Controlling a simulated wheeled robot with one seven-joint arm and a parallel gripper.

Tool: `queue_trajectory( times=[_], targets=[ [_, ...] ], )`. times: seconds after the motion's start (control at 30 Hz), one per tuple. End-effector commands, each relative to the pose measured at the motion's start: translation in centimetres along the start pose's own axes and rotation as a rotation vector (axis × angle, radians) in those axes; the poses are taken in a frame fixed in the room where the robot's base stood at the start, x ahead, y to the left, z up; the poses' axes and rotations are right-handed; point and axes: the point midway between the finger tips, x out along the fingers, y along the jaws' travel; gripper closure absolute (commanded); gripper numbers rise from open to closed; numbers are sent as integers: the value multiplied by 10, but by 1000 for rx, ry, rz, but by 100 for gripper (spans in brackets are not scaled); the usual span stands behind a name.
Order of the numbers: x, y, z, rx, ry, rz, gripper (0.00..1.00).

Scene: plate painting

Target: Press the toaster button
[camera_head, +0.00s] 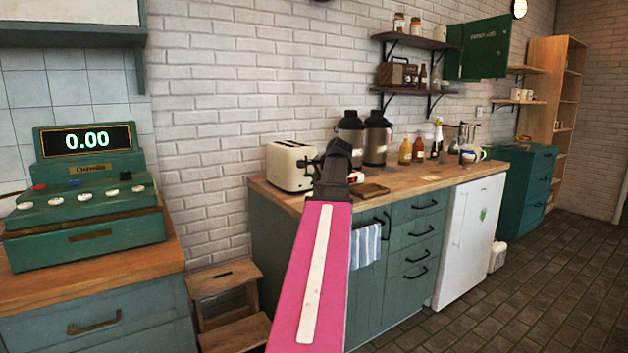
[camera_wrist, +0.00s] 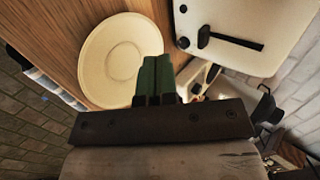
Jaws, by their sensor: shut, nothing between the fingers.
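The cream toaster (camera_head: 288,168) stands on the wooden counter to the left of my gripper (camera_head: 318,161) in the head view. In the wrist view one face of the toaster (camera_wrist: 270,22) fills the upper right, with a long black slot, a black lever and a small round black button (camera_wrist: 183,43). My gripper's green fingers (camera_wrist: 155,62) are shut together and empty. In the wrist view they show below and left of the button, with a visible gap to it. My arm hides part of the toaster's right side in the head view.
A cream plate (camera_wrist: 121,62) lies on the counter beside the fingers. Behind stand two dark urns (camera_head: 376,140) and several bottles (camera_head: 405,151). A wooden board (camera_head: 370,190) lies right of my gripper. The green cash register (camera_head: 85,195) is far left.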

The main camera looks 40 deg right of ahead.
Motion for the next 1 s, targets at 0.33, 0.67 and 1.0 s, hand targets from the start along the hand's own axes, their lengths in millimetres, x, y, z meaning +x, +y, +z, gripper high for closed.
queue_trajectory(
  times=[0.33,0.67,1.0],
  targets=[
    [66,-1,-1,1,-3,2,100],
    [105,-21,-1,-1,0,1,100],
    [112,-27,0,0,0,1,100]
  ],
)
